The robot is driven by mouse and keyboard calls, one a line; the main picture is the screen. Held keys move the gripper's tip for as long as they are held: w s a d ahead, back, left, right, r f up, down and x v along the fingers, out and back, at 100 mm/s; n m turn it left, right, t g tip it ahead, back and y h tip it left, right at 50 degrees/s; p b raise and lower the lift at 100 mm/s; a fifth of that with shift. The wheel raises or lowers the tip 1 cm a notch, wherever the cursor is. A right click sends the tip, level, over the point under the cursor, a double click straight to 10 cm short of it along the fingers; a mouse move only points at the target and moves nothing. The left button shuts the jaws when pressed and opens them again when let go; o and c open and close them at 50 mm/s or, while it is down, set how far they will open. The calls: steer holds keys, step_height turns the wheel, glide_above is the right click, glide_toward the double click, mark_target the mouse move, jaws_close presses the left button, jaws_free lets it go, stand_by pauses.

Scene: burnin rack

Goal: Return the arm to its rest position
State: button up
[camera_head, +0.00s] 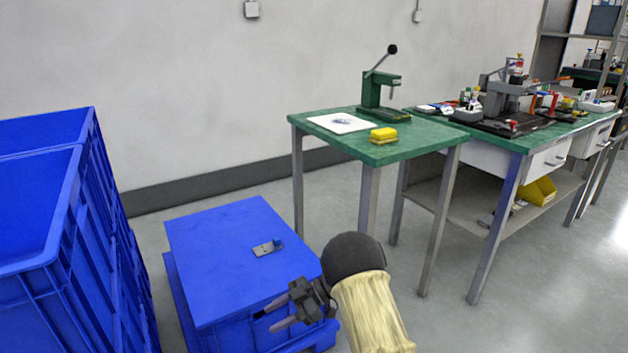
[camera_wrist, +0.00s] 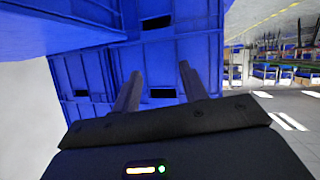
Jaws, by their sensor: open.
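My gripper (camera_head: 276,318) is at the end of my arm, in front of and above the near edge of the low blue crate stack (camera_head: 215,250) in the head view. Its two fingers are apart with nothing between them. In the wrist view my gripper (camera_wrist: 160,90) is also open and empty, with blue crate walls (camera_wrist: 160,65) beyond the fingertips. A small grey part with a blue knob (camera_head: 267,247) lies on top of the low blue stack, apart from the gripper.
Tall blue crates (camera_head: 50,220) stand at the left. A green-topped table (camera_head: 420,145) holds a green hand press (camera_head: 377,95), a white sheet and a yellow block (camera_head: 383,135). A workbench (camera_head: 530,140) with tools stands at the right. The floor (camera_head: 520,320) at the lower right is clear.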

steer(key=w+d+r+m+t+h+p, duration=0.2)
steer(key=w+d+r+m+t, duration=0.45)
steer(key=w+r+t, duration=0.35)
steer(key=s+d+r+m+t+h+p, duration=0.25)
steer(key=d+r+m+t+h, duration=0.2)
steer(key=d+r+m, duration=0.35)
steer(key=s+d+m+g+h+p, duration=0.1)
steer(key=s+d+m+g+h, duration=0.3)
steer(key=s+d, duration=0.5)
steer(key=s+m+g+h+p, duration=0.2)
steer(key=s+m+g+p, duration=0.15)
steer(key=s, duration=1.65)
step_height(320, 180, up, 37)
steer(key=p, duration=3.6)
steer(key=shift+w+d+f+m+g, duration=0.15)
steer(key=shift+w+d+m+g, duration=0.15)
steer(key=shift+w+d+m, duration=0.15)
